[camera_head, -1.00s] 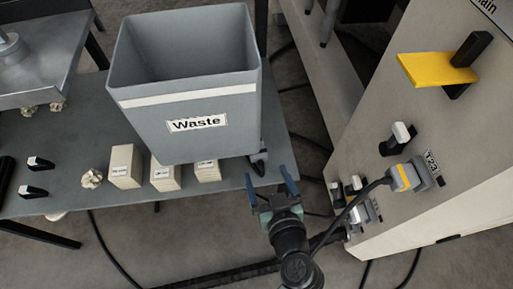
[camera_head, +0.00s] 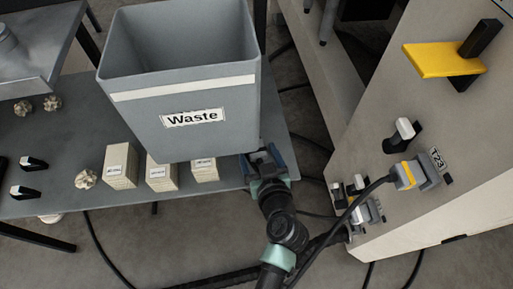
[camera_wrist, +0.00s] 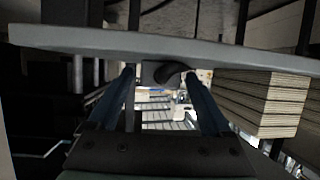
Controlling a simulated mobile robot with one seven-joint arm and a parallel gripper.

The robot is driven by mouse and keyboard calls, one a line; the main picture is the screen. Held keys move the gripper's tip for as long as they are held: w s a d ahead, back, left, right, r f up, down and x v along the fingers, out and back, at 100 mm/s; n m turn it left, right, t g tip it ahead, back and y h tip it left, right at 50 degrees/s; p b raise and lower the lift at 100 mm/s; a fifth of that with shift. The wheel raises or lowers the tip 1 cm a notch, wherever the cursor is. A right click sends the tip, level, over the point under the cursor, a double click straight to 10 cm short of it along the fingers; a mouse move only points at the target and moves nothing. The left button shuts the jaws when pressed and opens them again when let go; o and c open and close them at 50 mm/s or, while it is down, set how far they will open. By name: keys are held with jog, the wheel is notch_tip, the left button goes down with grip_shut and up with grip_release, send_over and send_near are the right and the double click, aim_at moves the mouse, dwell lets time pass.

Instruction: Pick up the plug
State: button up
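A grey plug with a yellow band (camera_head: 406,175) sits at a socket on the cabinet at the right, with a black cable running down from it. A small dark piece (camera_wrist: 170,72) shows at the table edge in the wrist view, between the fingertips; I cannot tell whether it is a plug. My gripper (camera_head: 262,158) is at the table's right edge, beside the waste bin and well left of the cabinet. It also shows in the wrist view (camera_wrist: 160,80), with its two blue fingers apart and no clear grip on anything.
The grey waste bin (camera_head: 185,90) stands on the table (camera_head: 60,130), close to my gripper. Labelled block stacks (camera_head: 120,165) and crumpled balls (camera_head: 86,179) lie left. The cabinet (camera_head: 370,110) has a yellow handle (camera_head: 440,60) and more connectors (camera_head: 362,200). Cables cross the floor.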

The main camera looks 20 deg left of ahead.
grip_shut()
jog(key=shift+r, duration=0.2)
